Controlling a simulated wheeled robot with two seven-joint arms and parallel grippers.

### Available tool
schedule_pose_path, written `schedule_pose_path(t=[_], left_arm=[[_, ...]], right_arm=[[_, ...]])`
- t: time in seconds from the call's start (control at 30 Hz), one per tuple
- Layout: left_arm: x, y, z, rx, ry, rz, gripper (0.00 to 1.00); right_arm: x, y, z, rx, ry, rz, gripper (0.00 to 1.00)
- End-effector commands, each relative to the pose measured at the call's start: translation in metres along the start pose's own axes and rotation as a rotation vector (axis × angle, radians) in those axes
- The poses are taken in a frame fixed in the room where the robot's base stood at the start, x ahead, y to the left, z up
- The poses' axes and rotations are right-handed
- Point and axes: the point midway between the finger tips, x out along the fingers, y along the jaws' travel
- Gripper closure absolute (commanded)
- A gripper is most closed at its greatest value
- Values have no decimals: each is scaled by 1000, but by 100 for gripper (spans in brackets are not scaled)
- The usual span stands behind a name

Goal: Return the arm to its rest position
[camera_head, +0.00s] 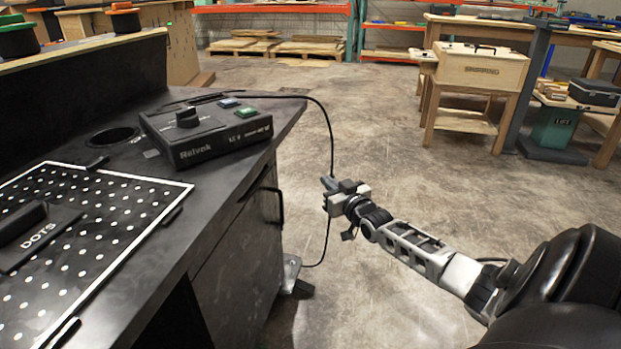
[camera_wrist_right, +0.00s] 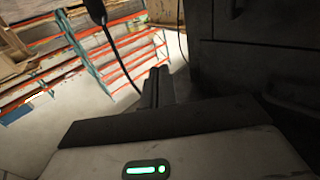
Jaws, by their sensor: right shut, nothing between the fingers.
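My right arm reaches in from the lower right in the head view, over the bare floor to the right of the dark workbench (camera_head: 215,240). Its gripper (camera_head: 328,184) is shut and empty, apart from the bench's right edge. In the right wrist view the shut fingers (camera_wrist_right: 157,88) point up, with the dark bench front to their right. A black console (camera_head: 205,132) with a knob, a blue button and a green button sits on the bench top. My left gripper is not in view.
A black cable (camera_head: 331,135) runs from the console over the bench edge and hangs close to my right gripper. A wooden box (camera_head: 480,68) on a stand is at the back right. Open floor lies between.

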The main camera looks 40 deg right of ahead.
Motion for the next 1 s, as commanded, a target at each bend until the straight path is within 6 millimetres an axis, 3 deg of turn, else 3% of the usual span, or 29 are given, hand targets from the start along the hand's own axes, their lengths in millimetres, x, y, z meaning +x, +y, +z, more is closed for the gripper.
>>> schedule_pose_path(t=[0.1,0.3,0.67,0.77,0.83,1.0], left_arm=[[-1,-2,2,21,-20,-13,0],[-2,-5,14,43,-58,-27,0],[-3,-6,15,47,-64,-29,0],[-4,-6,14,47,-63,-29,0],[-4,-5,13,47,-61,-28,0],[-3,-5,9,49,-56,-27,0]], right_arm=[[-17,18,-2,-5,-1,0,100],[-32,33,-1,-1,0,0,100],[-36,32,2,1,-4,-7,100],[-41,7,14,-5,-35,-49,100],[-50,-25,27,-13,-74,-104,100],[-97,-136,59,-50,-188,-290,100]])
